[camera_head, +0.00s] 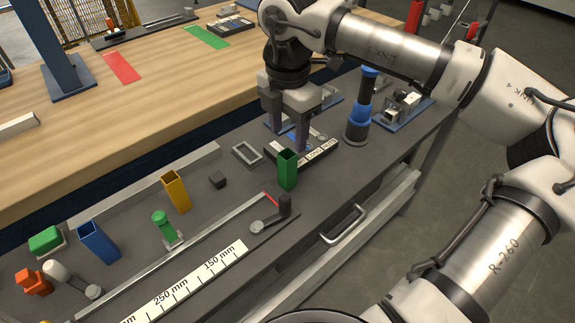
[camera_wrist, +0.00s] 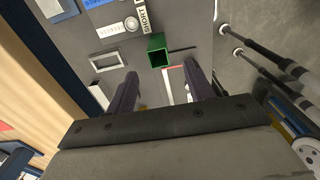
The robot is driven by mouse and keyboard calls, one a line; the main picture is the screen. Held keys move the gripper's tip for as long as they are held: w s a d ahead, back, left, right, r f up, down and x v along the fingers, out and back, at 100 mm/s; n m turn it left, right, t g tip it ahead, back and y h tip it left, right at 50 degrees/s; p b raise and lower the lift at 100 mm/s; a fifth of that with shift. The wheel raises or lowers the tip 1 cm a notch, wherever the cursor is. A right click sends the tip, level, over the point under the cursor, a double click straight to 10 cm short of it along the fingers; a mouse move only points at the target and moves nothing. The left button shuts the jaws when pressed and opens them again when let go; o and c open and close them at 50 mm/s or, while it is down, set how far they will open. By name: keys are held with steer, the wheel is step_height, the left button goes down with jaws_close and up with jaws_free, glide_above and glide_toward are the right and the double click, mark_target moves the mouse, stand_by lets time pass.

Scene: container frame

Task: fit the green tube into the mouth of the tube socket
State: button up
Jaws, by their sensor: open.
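The green tube (camera_head: 287,170) is square, hollow and upright on the dark bench, with its open top up. My gripper (camera_head: 288,138) is open and empty, pointing down just behind the tube in the head view. In the wrist view the tube (camera_wrist: 157,52) shows just beyond the gap between the two fingertips (camera_wrist: 160,72), not gripped. A grey rectangular frame (camera_head: 246,153) lies left of the gripper; it also shows in the wrist view (camera_wrist: 107,60). I cannot tell whether this frame is the tube socket.
A panel with labels and buttons (camera_head: 318,157) lies close behind the tube. A blue-black post (camera_head: 360,120) stands right of my gripper. A ruler (camera_head: 195,280) lies in front.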

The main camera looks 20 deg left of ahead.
mark_target(287, 158)
steer(key=shift+a+f+p, duration=0.15)
steer(key=shift+f+p, duration=0.95)
steer(key=shift+f, duration=2.85)
jaws_close()
step_height(287, 158, up, 20)
steer(key=b, duration=0.3)
steer(key=shift+s, duration=0.1)
